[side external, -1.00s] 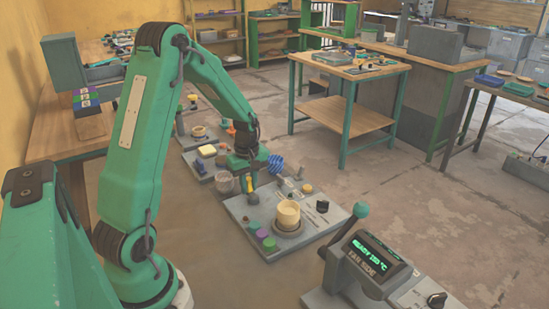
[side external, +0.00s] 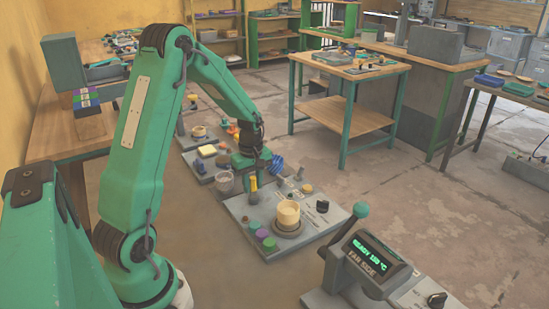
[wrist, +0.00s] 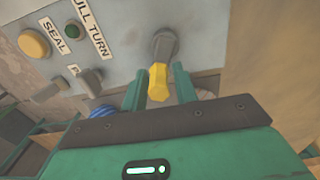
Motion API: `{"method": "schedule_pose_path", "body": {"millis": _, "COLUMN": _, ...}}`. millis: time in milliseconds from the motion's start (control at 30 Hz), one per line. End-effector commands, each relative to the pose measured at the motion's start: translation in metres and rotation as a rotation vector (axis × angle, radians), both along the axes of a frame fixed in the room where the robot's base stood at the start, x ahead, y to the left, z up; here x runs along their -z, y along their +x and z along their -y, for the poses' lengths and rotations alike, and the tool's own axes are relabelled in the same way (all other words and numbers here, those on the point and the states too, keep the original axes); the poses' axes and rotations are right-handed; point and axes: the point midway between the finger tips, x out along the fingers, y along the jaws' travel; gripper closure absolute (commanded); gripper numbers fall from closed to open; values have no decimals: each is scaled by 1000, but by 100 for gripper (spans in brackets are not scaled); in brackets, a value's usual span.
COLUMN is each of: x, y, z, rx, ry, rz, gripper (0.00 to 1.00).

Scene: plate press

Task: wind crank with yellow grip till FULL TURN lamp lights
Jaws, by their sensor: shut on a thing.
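The crank's yellow grip (wrist: 158,82) sits between the two fingers of my gripper (wrist: 160,88) in the wrist view, and the jaws are shut on it. The grip joins a grey crank part (wrist: 164,46) against the grey panel. The yellow grip also shows in the side view (side external: 253,184), just below my gripper (side external: 250,172). A small dark green lamp (wrist: 72,31) sits beside the partly cut-off FULL TURN label (wrist: 92,28) and looks unlit.
The panel also carries a yellow round button (wrist: 34,43) near a SEAL label (wrist: 53,36) and a grey knob (wrist: 91,78). A cream cup-like piece (side external: 287,213) stands on the grey base plate (side external: 325,222). A blue striped object (side external: 278,164) is close beside my gripper.

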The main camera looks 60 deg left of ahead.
Motion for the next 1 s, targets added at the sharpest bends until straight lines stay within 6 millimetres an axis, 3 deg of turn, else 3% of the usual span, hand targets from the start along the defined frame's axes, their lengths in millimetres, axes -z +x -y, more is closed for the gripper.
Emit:
{"method": "schedule_pose_path", "body": {"millis": 333, "x": 0, "y": 9, "z": 9, "rx": 4, "ry": 0, "rz": 0, "gripper": 79}}
{"method": "schedule_pose_path", "body": {"millis": 467, "x": 0, "y": 10, "z": 11, "rx": 3, "ry": -3, "rz": -5, "gripper": 86}}
{"method": "schedule_pose_path", "body": {"millis": 1000, "x": 2, "y": 7, "z": 16, "rx": 5, "ry": -6, "rz": -12, "gripper": 86}}
